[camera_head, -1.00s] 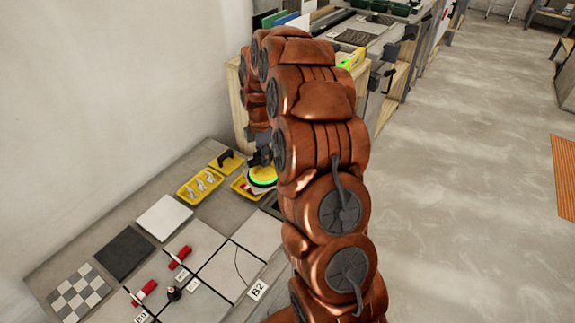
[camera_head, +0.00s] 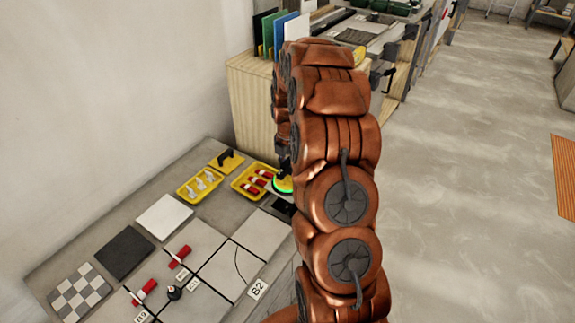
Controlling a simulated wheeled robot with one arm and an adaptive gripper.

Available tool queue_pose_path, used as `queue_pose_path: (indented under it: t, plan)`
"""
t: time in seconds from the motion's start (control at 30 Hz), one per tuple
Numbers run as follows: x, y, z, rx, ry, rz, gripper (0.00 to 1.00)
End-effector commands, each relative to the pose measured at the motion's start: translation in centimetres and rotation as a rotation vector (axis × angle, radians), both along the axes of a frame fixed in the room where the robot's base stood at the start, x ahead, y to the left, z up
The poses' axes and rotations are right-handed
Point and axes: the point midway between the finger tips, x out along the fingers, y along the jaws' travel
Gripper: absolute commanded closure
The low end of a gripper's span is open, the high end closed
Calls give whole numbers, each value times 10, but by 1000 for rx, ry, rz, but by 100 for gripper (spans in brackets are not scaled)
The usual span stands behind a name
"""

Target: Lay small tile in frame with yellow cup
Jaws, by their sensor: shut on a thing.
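The yellow cup (camera_head: 284,184), with a bright green ring, stands at the far right of the bench, partly behind my arm. My gripper (camera_head: 282,161) is mostly hidden by the arm. It is shut on the cup from above. A thin pale edge (camera_head: 273,194) shows under the cup and may be the small tile; whether it hangs clear or rests on something cannot be told. A dark recess (camera_head: 282,206), perhaps the frame, lies just in front of the cup and is partly covered by my arm.
A yellow tray of red-and-white pieces (camera_head: 254,181) is left of the cup, with another yellow tray (camera_head: 199,185) beyond. White (camera_head: 164,217), dark (camera_head: 124,252) and checkered (camera_head: 79,292) tiles lie along the wall. Large laid tiles (camera_head: 259,233) fill the front. A wooden cabinet (camera_head: 245,102) stands behind.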

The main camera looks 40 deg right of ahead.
Motion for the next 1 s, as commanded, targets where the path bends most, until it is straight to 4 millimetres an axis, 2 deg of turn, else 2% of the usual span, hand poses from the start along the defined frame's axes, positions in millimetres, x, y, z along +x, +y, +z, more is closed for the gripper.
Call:
queue_pose_path:
  t: [0.6, 1.0]
  plan:
    - [-1, 0, -46, 0, 2, -2, 100]
    - [0, 0, -52, 0, 0, -2, 100]
